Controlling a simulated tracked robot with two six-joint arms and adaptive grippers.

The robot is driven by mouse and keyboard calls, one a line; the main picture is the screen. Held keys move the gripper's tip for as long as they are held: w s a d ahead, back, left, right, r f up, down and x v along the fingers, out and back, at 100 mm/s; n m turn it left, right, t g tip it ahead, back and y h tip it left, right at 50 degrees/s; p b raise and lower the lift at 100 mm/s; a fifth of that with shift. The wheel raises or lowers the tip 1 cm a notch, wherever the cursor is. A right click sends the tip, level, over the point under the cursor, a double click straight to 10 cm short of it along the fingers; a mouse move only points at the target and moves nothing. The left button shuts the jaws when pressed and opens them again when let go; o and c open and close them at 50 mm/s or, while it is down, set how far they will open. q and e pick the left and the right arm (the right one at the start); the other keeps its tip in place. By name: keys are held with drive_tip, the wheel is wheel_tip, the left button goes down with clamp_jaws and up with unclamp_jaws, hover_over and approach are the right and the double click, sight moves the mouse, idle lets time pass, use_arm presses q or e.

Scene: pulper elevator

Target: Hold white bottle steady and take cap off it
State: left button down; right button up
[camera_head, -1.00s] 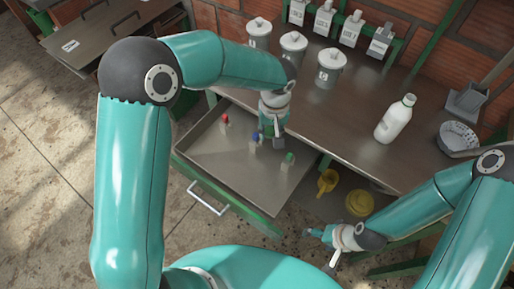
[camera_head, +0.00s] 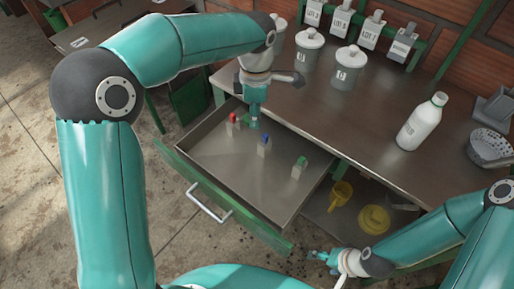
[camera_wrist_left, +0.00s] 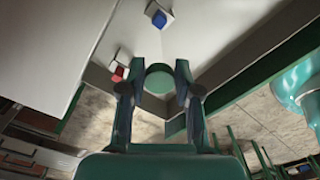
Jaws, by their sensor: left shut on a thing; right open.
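The white bottle (camera_head: 419,124) stands upright on the right part of the table in the head view, with nothing gripping it. Its narrow top (camera_head: 440,98) looks pale; I cannot tell whether a cap is on it. My left gripper (camera_head: 253,118) is over the pulled-out drawer, far from the bottle. In the left wrist view, its fingers are shut on a round green cap-like thing (camera_wrist_left: 160,80). Whether this came from the bottle is unclear. My right gripper (camera_head: 325,265) is open and empty, low in front of the table and apart from the bottle.
The drawer (camera_head: 222,158) holds small blocks with red (camera_head: 232,118), blue (camera_head: 264,141) and green (camera_head: 301,161) tops. Grey lidded canisters (camera_head: 347,68) stand on the table. Yellow vessels (camera_head: 374,219) sit on a lower shelf.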

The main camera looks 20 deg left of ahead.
sight(255, 152)
use_arm(q)
wheel_tip(255, 152, down, 14)
drive_tip(key=shift+b, duration=0.5)
drive_tip(key=c, duration=0.8)
unclamp_jaws()
wheel_tip(255, 152, up, 12)
drive_tip(key=shift+d+f+p, duration=0.1)
drive_tip(key=shift+f+p, duration=0.05)
drive_tip(key=shift+p, duration=0.4)
drive_tip(key=shift+r, duration=0.25)
